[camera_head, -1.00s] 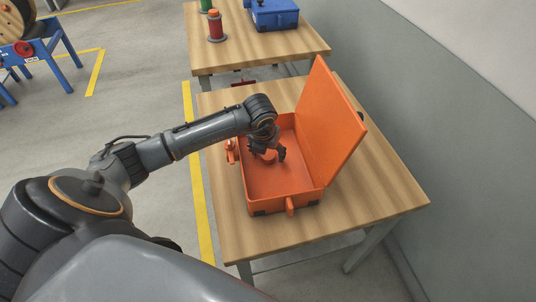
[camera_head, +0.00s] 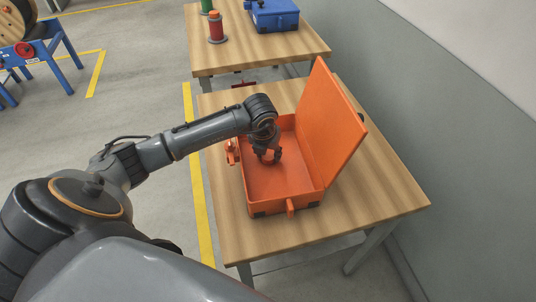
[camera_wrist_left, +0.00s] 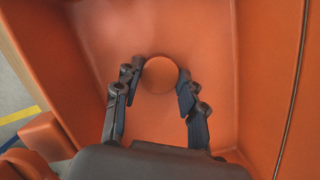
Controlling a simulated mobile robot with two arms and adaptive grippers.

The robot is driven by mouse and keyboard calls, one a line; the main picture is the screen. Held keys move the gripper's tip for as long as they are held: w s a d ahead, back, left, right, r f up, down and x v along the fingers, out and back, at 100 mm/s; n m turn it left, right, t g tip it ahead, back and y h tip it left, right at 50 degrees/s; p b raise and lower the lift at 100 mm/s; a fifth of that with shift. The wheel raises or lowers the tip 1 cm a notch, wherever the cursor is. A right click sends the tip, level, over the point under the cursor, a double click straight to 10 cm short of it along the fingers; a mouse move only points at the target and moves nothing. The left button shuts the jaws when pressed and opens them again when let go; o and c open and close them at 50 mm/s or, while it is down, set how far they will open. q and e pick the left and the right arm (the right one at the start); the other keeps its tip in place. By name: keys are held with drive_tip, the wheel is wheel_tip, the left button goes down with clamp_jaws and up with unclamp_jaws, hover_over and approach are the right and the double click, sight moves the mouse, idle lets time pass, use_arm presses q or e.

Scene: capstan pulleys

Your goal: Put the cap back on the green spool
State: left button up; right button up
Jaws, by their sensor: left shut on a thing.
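My left gripper (camera_head: 267,158) reaches down inside an open orange case (camera_head: 282,190). It is shut on a round orange cap (camera_wrist_left: 160,75), which lies between its fingertips at the case floor in the left wrist view. In the head view the cap is mostly hidden by the fingers. The green spool (camera_head: 207,6) stands at the far table's left edge, its top cut off by the frame. My right gripper is not in view.
The case lid (camera_head: 330,125) stands up on the right. The near wooden table (camera_head: 375,195) is clear to the right. On the far table (camera_head: 262,52) stand a red spool (camera_head: 216,28) and a blue case (camera_head: 274,15). A grey wall (camera_head: 460,140) runs along the right.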

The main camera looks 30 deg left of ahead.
use_arm(q)
drive_tip(key=shift+r, duration=0.4)
drive_tip(key=s+d+r+b, duration=0.1)
drive_tip(key=s+r+b, duration=0.3)
drive_tip(key=s+r, duration=0.7)
drive_tip(key=s, duration=0.3)
drive_tip(key=shift+r, duration=0.4)
drive_tip(key=shift+d+f, duration=0.1)
